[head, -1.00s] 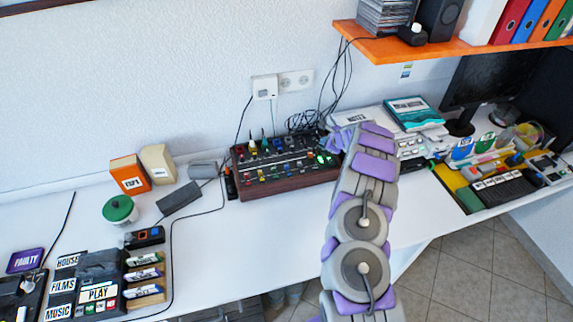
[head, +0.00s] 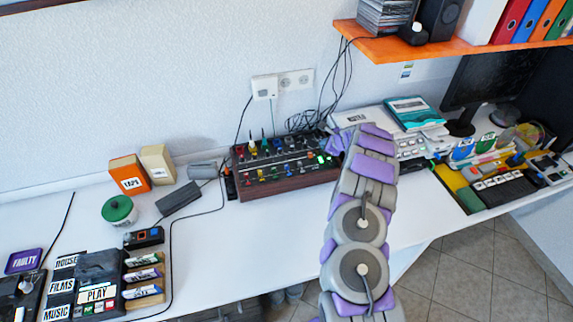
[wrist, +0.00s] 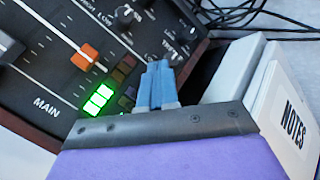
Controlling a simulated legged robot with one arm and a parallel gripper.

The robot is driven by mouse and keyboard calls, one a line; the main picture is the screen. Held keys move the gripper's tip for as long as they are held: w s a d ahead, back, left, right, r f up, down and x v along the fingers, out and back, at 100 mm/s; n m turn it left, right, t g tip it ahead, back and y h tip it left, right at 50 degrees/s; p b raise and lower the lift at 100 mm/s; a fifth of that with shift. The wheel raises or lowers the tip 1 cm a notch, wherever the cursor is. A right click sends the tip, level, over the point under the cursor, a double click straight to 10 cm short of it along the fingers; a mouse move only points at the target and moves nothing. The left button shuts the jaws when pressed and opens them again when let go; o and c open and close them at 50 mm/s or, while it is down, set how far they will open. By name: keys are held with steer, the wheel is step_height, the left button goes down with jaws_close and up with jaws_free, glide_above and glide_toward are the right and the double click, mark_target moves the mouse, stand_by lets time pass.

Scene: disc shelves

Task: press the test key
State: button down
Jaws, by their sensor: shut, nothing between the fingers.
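The mixer (head: 285,178) is a dark panel in a wooden case, with rows of coloured knobs and faders. The small print is too blurred to tell which one is the test key. My gripper (wrist: 157,68) is shut and empty, its blue fingertips over the mixer's edge beside the dark keys. Contact cannot be told. In the head view my gripper (head: 334,143) is at the mixer's right end.
A white box marked NOTES (wrist: 285,120) lies close to the right of my gripper. Loose black cables (head: 308,122) lie behind the mixer. An orange shelf (head: 450,50) hangs above. The white desk (head: 270,235) is clear in front of the mixer.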

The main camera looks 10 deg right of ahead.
steer(key=shift+r, duration=0.1)
steer(key=shift+r+p, duration=0.6)
steer(key=shift+r, duration=0.1)
step_height(320, 180, up, 6)
steer(key=p, duration=0.4)
steer(key=shift+p, duration=0.3)
